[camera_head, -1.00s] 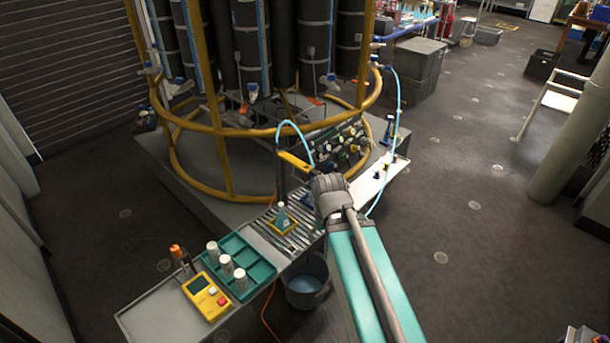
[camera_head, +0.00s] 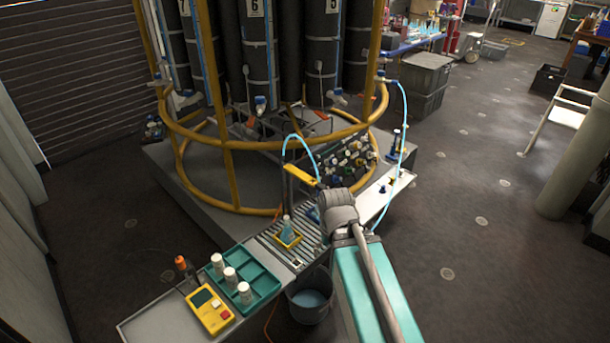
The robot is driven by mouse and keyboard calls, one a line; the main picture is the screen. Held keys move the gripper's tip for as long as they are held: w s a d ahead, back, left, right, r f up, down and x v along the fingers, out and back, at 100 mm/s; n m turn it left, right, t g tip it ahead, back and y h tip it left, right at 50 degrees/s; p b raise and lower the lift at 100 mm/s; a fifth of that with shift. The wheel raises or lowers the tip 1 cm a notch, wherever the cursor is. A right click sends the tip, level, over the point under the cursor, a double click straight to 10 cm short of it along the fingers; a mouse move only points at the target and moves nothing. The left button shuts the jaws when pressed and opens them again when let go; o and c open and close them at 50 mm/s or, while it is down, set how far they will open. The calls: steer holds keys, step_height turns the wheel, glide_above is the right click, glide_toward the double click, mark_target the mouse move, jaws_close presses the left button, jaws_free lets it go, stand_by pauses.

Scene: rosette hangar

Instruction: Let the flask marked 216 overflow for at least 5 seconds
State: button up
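A small conical flask with pale blue contents (camera_head: 287,229) stands upright in a yellow square holder (camera_head: 291,244) on the slatted grey rack (camera_head: 268,240). Its marking is too small to read, so I cannot tell whether it is 216. A light blue tube (camera_head: 300,139) arches near a yellow bar (camera_head: 302,176) above and behind the flask. I cannot make out any flow or overflow. The end of my arm is just right of the flask, apart from it in the picture. My gripper (camera_head: 322,222) is mostly hidden by my wrist, and its fingers cannot be made out.
A green tray (camera_head: 262,270) with white-capped bottles and a yellow meter (camera_head: 210,311) lie left of the rack. A bucket (camera_head: 311,299) stands below it. A yellow-railed frame (camera_head: 228,165) with tall numbered black cylinders rises behind. Open floor lies to the right.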

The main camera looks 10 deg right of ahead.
stand_by(0.3)
jaws_close()
stand_by(0.4)
stand_by(1.1)
